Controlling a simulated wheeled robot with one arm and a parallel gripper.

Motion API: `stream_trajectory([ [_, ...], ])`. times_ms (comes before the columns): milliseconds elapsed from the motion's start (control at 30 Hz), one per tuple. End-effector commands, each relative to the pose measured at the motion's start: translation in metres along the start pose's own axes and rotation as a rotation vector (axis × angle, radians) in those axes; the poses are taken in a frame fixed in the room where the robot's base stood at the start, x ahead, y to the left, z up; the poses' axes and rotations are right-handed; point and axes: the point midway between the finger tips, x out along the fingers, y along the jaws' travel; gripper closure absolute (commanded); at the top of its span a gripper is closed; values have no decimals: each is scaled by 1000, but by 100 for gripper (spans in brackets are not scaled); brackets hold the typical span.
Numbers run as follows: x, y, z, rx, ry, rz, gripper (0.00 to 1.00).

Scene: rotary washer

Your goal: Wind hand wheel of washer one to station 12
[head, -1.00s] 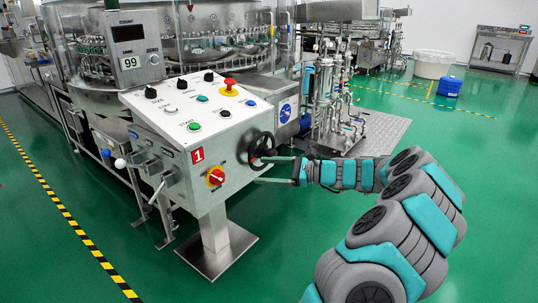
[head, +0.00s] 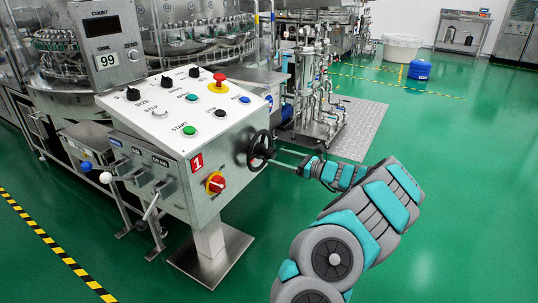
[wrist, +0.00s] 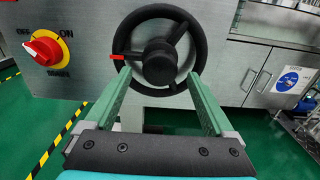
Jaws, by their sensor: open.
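The black three-spoke hand wheel (head: 259,150) is on the right side of the control box marked with a red 1 (head: 197,162). In the wrist view the wheel (wrist: 159,62) faces me, with a red mark (wrist: 117,57) on the left of its rim. My gripper (wrist: 159,75) is open, its green fingers on either side of the lower wheel and hub. I cannot tell whether they touch it. In the head view my gripper (head: 275,157) reaches the wheel from the right.
A red-and-yellow rotary switch (head: 215,183) is on the box front, left of the wheel in the wrist view (wrist: 43,48). Buttons and an emergency stop (head: 218,80) are on top. Pipework (head: 316,100) stands behind.

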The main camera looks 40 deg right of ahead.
Motion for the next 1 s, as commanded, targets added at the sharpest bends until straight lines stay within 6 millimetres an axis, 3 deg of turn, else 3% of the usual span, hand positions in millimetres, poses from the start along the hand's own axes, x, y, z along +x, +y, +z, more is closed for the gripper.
stream_trajectory([
  [100, 19, 1, 0, -1, 2, 2, 12],
  [300, 37, 0, -1, -1, 3, 1, 12],
  [633, 40, 0, -1, -1, 2, 0, 12],
  [1000, 40, 0, -1, -1, 2, 0, 53],
])
